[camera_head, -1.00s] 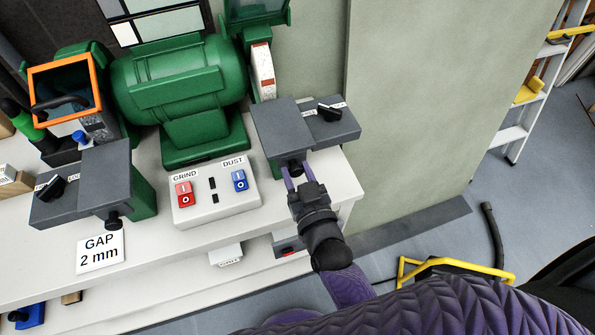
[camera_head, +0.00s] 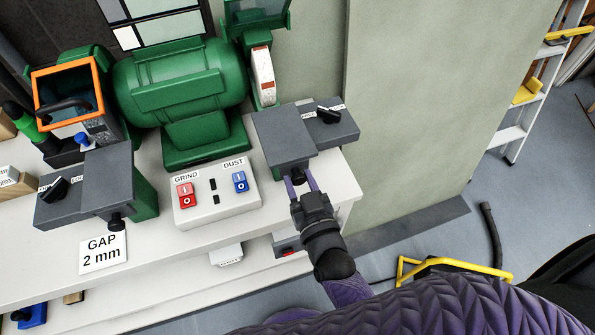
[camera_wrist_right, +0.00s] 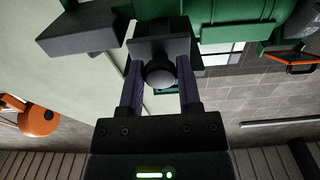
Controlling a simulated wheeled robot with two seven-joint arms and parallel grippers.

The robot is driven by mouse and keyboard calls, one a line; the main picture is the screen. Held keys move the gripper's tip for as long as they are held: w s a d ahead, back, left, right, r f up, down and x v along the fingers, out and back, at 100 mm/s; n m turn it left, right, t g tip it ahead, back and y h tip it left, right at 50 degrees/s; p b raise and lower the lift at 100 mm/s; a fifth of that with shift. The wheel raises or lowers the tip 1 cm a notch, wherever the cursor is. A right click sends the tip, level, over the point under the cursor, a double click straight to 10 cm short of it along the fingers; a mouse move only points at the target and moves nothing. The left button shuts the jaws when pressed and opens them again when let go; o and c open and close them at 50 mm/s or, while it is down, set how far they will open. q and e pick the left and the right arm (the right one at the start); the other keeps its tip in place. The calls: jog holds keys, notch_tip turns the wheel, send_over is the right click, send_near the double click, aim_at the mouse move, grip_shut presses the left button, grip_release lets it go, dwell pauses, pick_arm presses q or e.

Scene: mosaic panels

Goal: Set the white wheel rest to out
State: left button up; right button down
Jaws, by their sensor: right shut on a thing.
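The white wheel (camera_head: 263,72) is at the right end of the green grinder. Its grey rest (camera_head: 284,138) is in front of it, with a black knob (camera_head: 298,177) on its front face. My right gripper (camera_head: 301,182) is shut on this knob. In the right wrist view, the round knob (camera_wrist_right: 160,74) sits between the two purple fingers, below the rest block (camera_wrist_right: 162,40). A grey side block with a black lever (camera_head: 329,115) and small labels, too small to read, stands right of the rest. My left gripper is not in view.
The green grinder (camera_head: 180,85) stands on a white bench. A switch box (camera_head: 215,195) with GRIND and DUST buttons is left of my right gripper. A second grey rest (camera_head: 107,180) and a "GAP 2 mm" sign (camera_head: 103,253) are further left. A yellow-framed item (camera_head: 440,266) is on the floor.

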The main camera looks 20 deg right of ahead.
jog(key=shift+s, duration=0.1)
jog(key=shift+c, duration=1.5)
grip_release()
jog(key=shift+s, duration=0.1)
jog(key=s, duration=1)
jog(key=shift+d+p, duration=0.15)
jog(key=shift+p, duration=0.3)
